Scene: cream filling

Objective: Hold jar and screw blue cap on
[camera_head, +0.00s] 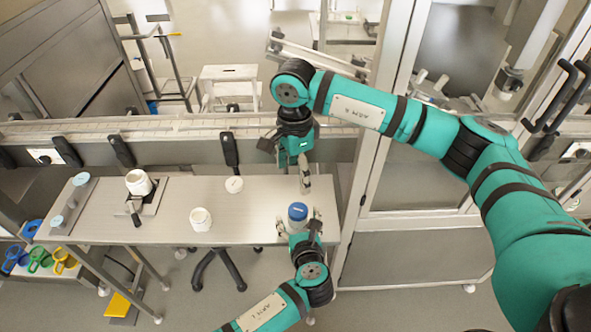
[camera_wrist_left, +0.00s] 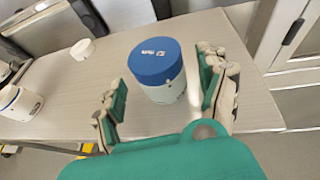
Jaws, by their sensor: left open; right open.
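A white jar (camera_wrist_left: 168,94) with a blue cap (camera_wrist_left: 154,60) on top stands upright on the table; the blue cap also shows in the head view (camera_head: 297,210). Whether the cap is fully tightened cannot be told. My left gripper (camera_head: 298,223) is open, its fingers on either side of the jar; in the left wrist view a gap shows between the left finger and the jar. My right gripper (camera_head: 304,180) hangs behind the jar in the head view, pointing down, open and apart from the cap.
A second white jar (camera_head: 200,219) stands left on the table (camera_head: 262,210). A white lid (camera_head: 234,185) lies behind it. Another white jar (camera_head: 138,182) is at a fixture on the left, near a grey strip (camera_head: 68,212) with light blue discs. A conveyor runs behind the table.

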